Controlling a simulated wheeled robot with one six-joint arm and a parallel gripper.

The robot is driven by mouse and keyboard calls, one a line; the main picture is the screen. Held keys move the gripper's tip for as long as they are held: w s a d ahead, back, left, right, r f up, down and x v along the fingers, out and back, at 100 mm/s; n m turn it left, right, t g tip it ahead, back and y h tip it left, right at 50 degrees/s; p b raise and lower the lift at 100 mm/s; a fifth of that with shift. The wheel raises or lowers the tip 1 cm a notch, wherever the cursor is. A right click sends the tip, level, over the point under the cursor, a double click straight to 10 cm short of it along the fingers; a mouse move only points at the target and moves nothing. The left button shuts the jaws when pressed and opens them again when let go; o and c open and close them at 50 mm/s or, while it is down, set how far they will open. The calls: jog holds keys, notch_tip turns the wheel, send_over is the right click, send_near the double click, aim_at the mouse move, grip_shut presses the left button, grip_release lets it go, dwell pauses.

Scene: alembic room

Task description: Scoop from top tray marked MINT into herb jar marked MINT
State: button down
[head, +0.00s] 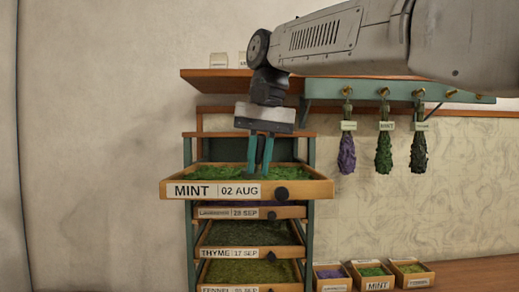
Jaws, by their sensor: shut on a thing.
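The top tray (176,190) is labelled MINT 02 AUG. It is pulled out of the rack and holds loose green herb (210,173). My gripper (259,172) points straight down over the tray, and its two teal fingers reach into the herb. The fingers are shut on some of the mint, but their tips are buried and what is between them is hard to see. A small wooden box labelled MINT (377,284) with green herb stands at the lower right. I cannot make out a herb jar marked MINT; two small pale labelled things (219,60) on the upper shelf are partly hidden.
Below the top tray are trays of lavender, thyme (230,253) and fennel. A dark round knob (281,193) is on the top tray's front. Herb bundles (384,152) hang from a teal rail at right. Boxes flank the MINT box. The left wall area is clear.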

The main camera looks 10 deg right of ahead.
jog(key=shift+f, duration=0.3)
jog(key=shift+f, duration=0.1)
dwell(0.3)
jog(key=shift+w+a, duration=0.2)
jog(key=shift+a, duration=0.95)
jog(key=shift+r, duration=3)
